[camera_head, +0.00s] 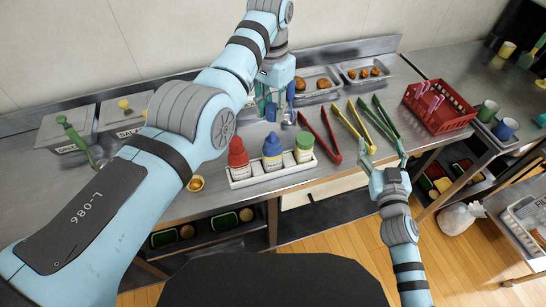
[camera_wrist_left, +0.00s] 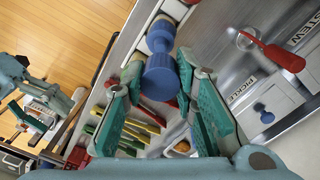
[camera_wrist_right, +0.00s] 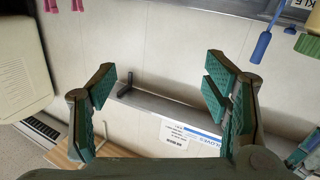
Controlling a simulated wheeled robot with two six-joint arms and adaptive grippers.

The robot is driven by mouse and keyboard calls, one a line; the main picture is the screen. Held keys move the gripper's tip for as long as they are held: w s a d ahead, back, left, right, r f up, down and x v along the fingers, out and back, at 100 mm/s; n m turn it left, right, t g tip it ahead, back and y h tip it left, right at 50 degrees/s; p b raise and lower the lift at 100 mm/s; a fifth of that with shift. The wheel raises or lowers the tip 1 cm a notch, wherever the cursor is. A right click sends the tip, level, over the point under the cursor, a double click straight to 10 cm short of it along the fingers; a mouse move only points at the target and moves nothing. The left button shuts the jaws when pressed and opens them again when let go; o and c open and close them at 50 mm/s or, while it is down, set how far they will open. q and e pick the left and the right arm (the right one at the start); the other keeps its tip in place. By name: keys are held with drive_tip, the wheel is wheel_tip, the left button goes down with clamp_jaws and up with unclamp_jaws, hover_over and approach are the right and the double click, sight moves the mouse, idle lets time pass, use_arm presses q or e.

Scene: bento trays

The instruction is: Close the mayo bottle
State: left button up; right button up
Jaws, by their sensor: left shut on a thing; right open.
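A white tray (camera_head: 243,182) holds three bottles: one red-topped (camera_head: 238,158), one blue-topped (camera_head: 272,152) and one green-topped (camera_head: 304,148). Their labels are too small to read, so I cannot tell which is mayo. My left gripper (camera_head: 278,107) is above the counter, just behind the blue-topped bottle. It is shut on a blue cap (camera_wrist_left: 160,80), which shows between its fingers in the left wrist view. The blue bottle top (camera_wrist_left: 161,36) shows just beyond the cap; whether they touch is unclear. My right gripper (camera_head: 385,156) is open and empty at the counter's front edge.
Red (camera_head: 321,137), yellow (camera_head: 354,128) and green tongs (camera_head: 378,116) lie right of the bottles. A red basket (camera_head: 440,112) stands farther right. Metal food trays (camera_head: 318,88) sit at the back. Lidded containers (camera_head: 66,130) stand at the left.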

drive_tip(key=w+a+r+n+t+y, duration=0.1)
drive_tip(key=w+a+r+n+y, duration=0.2)
drive_tip(key=a+y, duration=0.35)
use_arm(q)
drive_tip(key=shift+s+r, duration=0.1)
drive_tip(key=shift+s, duration=0.1)
use_arm(e)
drive_tip(key=n+g+y, duration=0.9)
drive_tip(key=g+y, duration=0.1)
drive_tip(key=y, duration=0.1)
approach(279, 146)
drive_tip(key=shift+w+d+r, duration=0.1)
drive_tip(key=shift+w, duration=0.05)
drive_tip(key=x, duration=1.2)
drive_tip(key=shift+f, duration=0.25)
drive_tip(key=shift+c, duration=0.4)
clamp_jaws()
use_arm(q)
drive_tip(key=f+n, duration=0.1)
drive_tip(key=n, duration=0.2)
drive_tip(key=f+n, duration=0.2)
drive_tip(key=n, duration=0.1)
drive_tip(key=f+n, duration=0.2)
drive_tip(key=n, duration=0.1)
drive_tip(key=shift+w, duration=0.2)
use_arm(e)
drive_tip(key=shift+r, duration=0.1)
